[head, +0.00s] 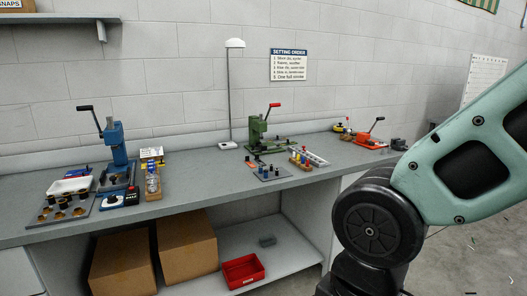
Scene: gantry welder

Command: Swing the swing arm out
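I cannot tell for sure which part is the swing arm. A green bench machine (257,132) with a red-tipped lever (273,106) stands mid-bench, with a low green part reaching right from its base. A blue press (117,147) with a black-handled lever (86,108) stands at the left. A low orange-red tool (370,139) with a raised lever (377,121) sits at the right of the bench. My gripper is out of view; only links of my arm show at the right.
The grey bench (210,178) runs along the block wall. Trays and small parts crowd around each machine; a white lamp (234,43) stands behind. Below are two cardboard boxes (187,244) and a red bin (243,270). The bench between the blue and green machines is mostly clear.

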